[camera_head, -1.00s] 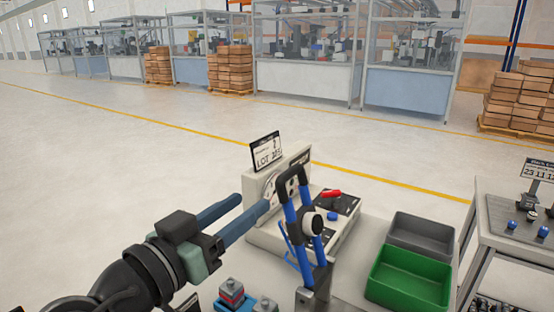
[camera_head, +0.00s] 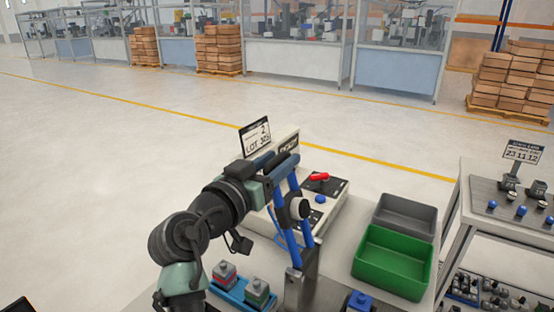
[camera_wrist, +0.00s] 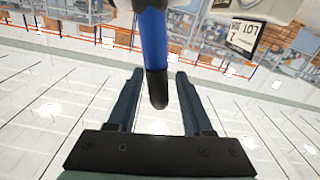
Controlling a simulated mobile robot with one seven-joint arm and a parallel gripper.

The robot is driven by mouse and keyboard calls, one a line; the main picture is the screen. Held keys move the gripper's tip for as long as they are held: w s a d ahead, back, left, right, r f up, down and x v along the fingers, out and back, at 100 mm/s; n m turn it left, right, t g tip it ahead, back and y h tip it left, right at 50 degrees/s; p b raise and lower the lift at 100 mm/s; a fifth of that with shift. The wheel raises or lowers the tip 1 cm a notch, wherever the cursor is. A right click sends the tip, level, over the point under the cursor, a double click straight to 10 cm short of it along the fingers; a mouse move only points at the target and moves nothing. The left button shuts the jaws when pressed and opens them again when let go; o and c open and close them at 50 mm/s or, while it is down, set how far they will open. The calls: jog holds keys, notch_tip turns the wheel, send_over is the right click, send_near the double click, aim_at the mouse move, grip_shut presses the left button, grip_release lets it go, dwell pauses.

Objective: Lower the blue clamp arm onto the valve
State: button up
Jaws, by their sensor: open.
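My gripper (camera_head: 281,157) is open at the arm's upper end. In the wrist view, the blue arm (camera_wrist: 154,40) comes down from the top of the picture, and its black tip (camera_wrist: 158,90) shows between the two spread fingers (camera_wrist: 160,76) with a gap on each side. The valve under the clamp cannot be made out. Two small block-shaped parts (camera_head: 257,291) sit in a blue tray.
Green (camera_head: 393,263) and grey (camera_head: 405,217) bins stand right. A side table (camera_head: 515,208) holds several small parts. Open floor lies left.

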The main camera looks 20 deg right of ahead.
jog(key=shift+c, duration=0.3)
grip_shut()
dwell(1.1)
